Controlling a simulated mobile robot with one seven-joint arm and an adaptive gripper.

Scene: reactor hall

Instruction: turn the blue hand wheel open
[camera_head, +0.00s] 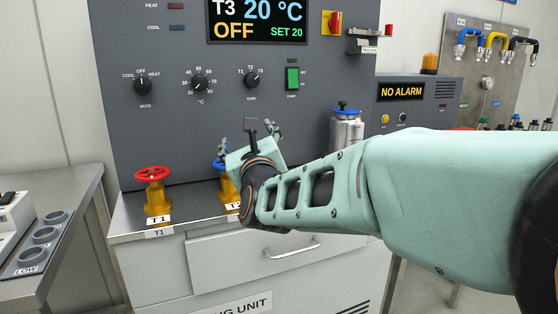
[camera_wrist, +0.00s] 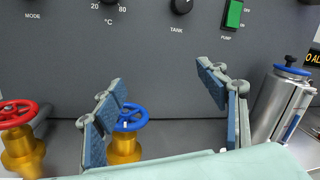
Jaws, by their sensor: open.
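The blue hand wheel (camera_wrist: 130,117) sits on a yellow valve body (camera_wrist: 124,150) on the ledge in front of the grey panel. In the wrist view the wheel shows just right of my gripper's left finger, which hides part of it. My gripper (camera_wrist: 168,98) is open and empty, its fingers spread wide, with the wheel well left of the middle of the gap. I cannot tell whether finger and wheel touch. In the head view my gripper (camera_head: 249,140) and wrist hide most of the valve; a little of the blue wheel (camera_head: 218,164) shows at the left.
A red hand wheel (camera_head: 153,174) on a yellow valve labelled T1 stands to the left. A metal canister with a blue cap (camera_head: 346,128) stands to the right. The grey panel (camera_wrist: 150,60) with knobs rises close behind. A drawer handle (camera_head: 292,250) juts out below.

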